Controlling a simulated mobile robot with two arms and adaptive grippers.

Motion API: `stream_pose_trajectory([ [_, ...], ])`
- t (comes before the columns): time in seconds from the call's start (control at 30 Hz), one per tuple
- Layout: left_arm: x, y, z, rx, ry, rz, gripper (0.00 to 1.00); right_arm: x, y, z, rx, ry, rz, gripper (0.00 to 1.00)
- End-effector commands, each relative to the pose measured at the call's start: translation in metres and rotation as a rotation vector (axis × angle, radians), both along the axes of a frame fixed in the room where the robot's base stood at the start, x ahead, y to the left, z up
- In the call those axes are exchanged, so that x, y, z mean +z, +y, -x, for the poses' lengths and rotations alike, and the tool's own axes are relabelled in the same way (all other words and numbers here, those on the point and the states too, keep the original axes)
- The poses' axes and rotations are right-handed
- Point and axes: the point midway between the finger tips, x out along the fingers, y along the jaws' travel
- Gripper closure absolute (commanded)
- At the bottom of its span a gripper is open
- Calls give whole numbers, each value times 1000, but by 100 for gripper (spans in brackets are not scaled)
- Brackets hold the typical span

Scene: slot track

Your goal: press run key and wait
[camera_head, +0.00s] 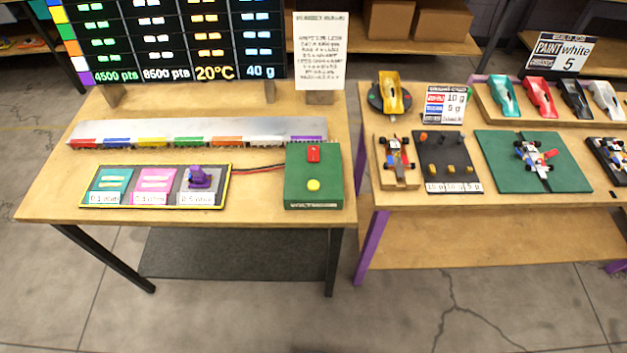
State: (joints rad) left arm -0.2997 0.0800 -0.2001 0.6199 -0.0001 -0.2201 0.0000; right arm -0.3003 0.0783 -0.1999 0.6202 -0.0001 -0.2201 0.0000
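A green box (300,194) stands at the right end of the left table. On its top are a yellow round button (313,185) near the front and a red block-like part (313,153) near the back. The lettering on its front edge is too small to read surely. No key is legibly marked as the run key. Red and black wires (258,169) join the box to a black, yellow-edged panel (156,205). Neither of my grippers is in view.
A grey strip with colored blocks (180,132) lies behind the panel. A dark scoreboard (180,45) and a paper sign (320,50) stand at the back. The right table (385,205) holds cars, car bodies and a green mat (510,180). A gap separates the tables.

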Motion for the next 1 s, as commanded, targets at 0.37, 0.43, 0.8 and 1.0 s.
stream_pose_trajectory([
  [0.37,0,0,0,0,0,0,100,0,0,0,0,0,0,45],
  [0.43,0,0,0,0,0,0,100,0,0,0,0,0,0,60],
  [0.8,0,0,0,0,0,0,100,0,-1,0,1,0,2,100],
  [1.0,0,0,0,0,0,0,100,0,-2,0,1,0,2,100],
])
